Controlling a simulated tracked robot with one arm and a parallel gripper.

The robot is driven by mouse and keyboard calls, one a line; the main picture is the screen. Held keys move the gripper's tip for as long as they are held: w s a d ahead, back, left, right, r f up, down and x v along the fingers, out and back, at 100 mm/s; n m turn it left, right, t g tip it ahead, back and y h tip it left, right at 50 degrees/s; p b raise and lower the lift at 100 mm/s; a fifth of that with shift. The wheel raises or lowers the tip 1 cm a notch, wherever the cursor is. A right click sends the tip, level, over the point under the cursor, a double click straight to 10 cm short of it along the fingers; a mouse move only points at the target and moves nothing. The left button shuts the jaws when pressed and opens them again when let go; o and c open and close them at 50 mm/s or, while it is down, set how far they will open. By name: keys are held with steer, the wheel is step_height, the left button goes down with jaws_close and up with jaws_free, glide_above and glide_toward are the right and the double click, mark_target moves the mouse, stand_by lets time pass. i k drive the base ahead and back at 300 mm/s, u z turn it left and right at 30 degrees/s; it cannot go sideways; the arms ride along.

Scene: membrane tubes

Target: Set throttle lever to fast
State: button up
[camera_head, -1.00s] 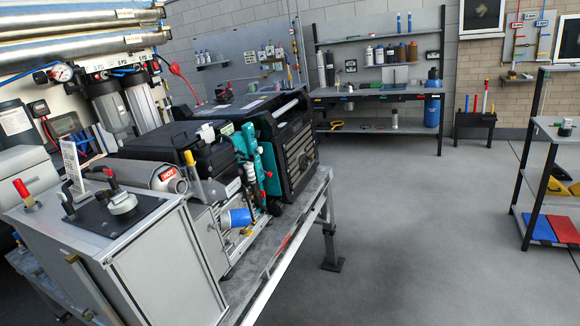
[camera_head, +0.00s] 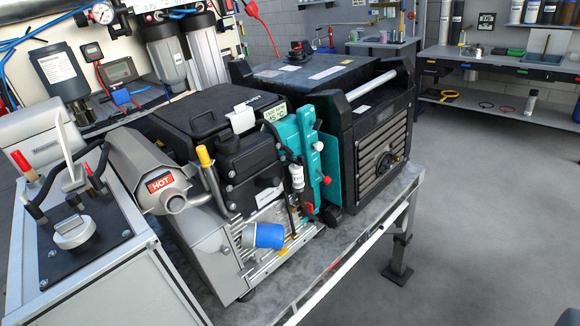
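An engine unit (camera_head: 262,165) stands on a grey bench in the middle of the view. A teal upright panel (camera_head: 302,125) on its right side carries a white knob (camera_head: 318,146) and a red knob (camera_head: 326,180). A yellow-tipped handle (camera_head: 204,156) stands at the left of the engine, beside the silencer. I see no label that tells which of these is the throttle lever, and no fast or slow marking is readable. My gripper is not recognizable in the view.
A silencer marked HOT (camera_head: 160,183) sticks out left of the engine. A blue cylinder (camera_head: 263,236) protrudes at the front. A black-framed generator (camera_head: 375,135) stands close behind the teal panel. A grey box (camera_head: 85,262) fills the lower left.

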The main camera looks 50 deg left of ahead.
mark_target(327, 180)
steer(key=u, duration=0.45)
steer(key=i, duration=1.1)
steer(key=u, duration=0.5)
